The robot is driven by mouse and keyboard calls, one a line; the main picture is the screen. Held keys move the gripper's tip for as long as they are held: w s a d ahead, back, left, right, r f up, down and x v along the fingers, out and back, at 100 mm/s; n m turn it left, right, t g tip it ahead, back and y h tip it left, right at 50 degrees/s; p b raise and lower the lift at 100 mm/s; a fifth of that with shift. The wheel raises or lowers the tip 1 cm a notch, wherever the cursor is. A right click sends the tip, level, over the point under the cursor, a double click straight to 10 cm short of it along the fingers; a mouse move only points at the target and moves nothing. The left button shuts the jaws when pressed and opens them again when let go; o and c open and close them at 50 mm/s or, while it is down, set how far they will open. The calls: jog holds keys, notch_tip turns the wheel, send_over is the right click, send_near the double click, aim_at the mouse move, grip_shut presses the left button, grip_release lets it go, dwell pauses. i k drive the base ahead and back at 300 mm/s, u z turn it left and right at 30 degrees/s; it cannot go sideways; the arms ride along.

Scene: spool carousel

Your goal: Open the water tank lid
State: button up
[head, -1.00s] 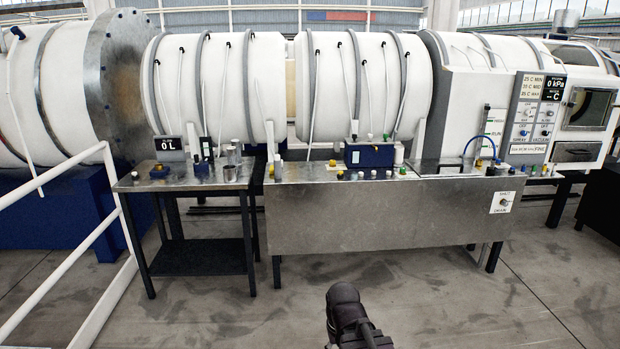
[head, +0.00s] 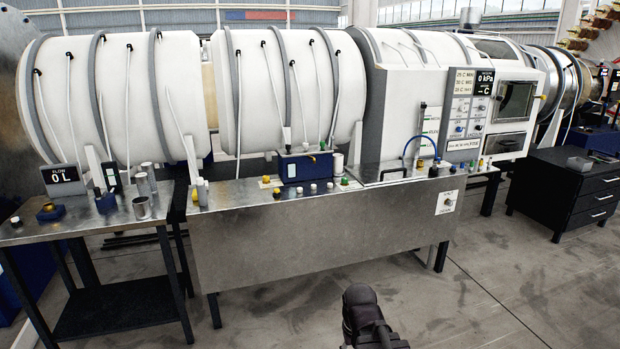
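The water tank looks to be the long grey metal trough (head: 320,235) in the middle of the head view. A flat metal panel (head: 412,178) with a dark handle (head: 393,172) lies on its top at the right end. This looks like the lid, and it lies flat and shut. A blue hose (head: 408,150) arches up by its far right side. A black part of my arm shows at the bottom centre, well in front of the tank and apart from it. My gripper's fingers do not show.
A small side table (head: 90,222) with a "0 L" display (head: 60,180) and metal cups stands at the left. A blue box (head: 305,167) and several small knobs sit on the trough top. A black drawer cabinet (head: 562,195) stands right. The floor in front is clear.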

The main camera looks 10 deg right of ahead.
aim_at(371, 173)
jog(key=z, duration=0.5)
jog(key=i, duration=2.55)
jog(key=u, duration=0.4)
jog(key=i, duration=0.8)
jog(key=u, duration=0.35)
